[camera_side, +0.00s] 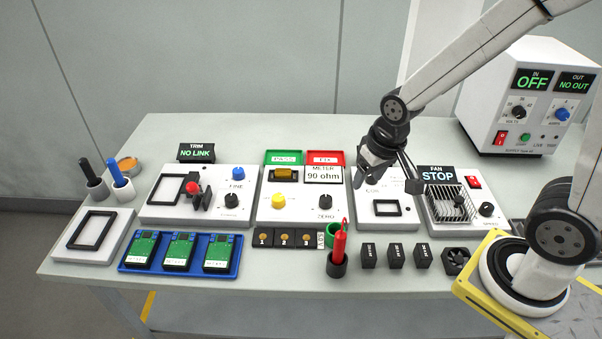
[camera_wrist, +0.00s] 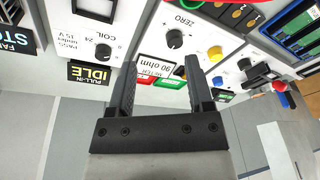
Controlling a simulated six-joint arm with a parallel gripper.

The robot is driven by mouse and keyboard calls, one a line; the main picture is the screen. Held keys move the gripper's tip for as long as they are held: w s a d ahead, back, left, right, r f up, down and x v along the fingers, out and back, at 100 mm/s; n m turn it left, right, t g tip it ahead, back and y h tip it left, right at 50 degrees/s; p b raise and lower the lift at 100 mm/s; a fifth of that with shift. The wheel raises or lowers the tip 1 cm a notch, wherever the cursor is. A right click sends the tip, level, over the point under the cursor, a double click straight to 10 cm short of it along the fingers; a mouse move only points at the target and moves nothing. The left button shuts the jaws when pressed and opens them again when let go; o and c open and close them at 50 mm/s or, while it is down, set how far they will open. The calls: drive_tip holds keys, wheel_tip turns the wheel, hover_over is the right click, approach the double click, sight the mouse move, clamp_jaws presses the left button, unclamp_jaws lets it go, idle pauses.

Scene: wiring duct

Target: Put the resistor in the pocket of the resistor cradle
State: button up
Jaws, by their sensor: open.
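A gold block (camera_side: 284,174), which looks like the resistor, shows at the dark cradle on the back of the white meter unit (camera_side: 264,208). How it sits in the pocket is too small to tell. In the wrist view the cradle (camera_wrist: 180,72) is partly hidden by a finger. My gripper (camera_side: 359,178) is open and empty. It hangs above the white coil unit, right of the meter unit and apart from the gold block. Its two fingers show in the wrist view (camera_wrist: 160,70), with the "90 ohm" display between and beyond them.
Green (camera_side: 285,157) and red (camera_side: 325,158) trays stand behind the meter unit. A yellow knob (camera_side: 278,201) is in front of the cradle. A red-handled tool (camera_side: 339,244) stands in a holder in front. The fan unit (camera_side: 455,208) is to the right.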

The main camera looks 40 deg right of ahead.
drive_tip(key=shift+s+f+n, duration=0.15)
drive_tip(key=shift+s+n, duration=0.45)
drive_tip(key=shift+s, duration=0.15)
drive_tip(key=shift+s+f+n, duration=0.15)
drive_tip(key=shift+s+n, duration=0.45)
drive_tip(key=shift+s, duration=0.1)
